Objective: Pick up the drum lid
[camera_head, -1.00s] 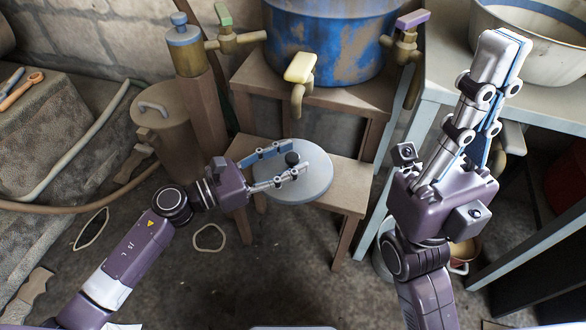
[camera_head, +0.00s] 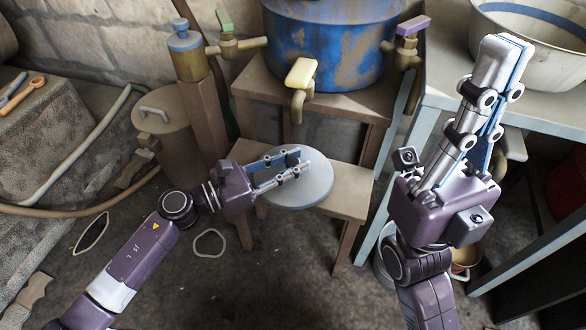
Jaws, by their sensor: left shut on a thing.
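The drum lid (camera_head: 312,189) is a flat round grey disc lying on the low wooden bench (camera_head: 350,198). My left gripper (camera_head: 301,160) reaches over the lid from the left, its fingers shut on the lid's knob at the middle. The fingers hide the knob. The lid looks level, and I cannot tell any gap between it and the bench. My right gripper (camera_head: 502,65) points up at the right, well away from the lid. Its fingers are together with nothing visible between them.
A rusty blue drum (camera_head: 325,45) stands on a higher wooden stand behind the bench, with taps in front, one with a yellow handle (camera_head: 301,73). A lidded brown can (camera_head: 162,125) stands at left. A grey table (camera_head: 455,85) with a large bowl (camera_head: 540,50) is at right.

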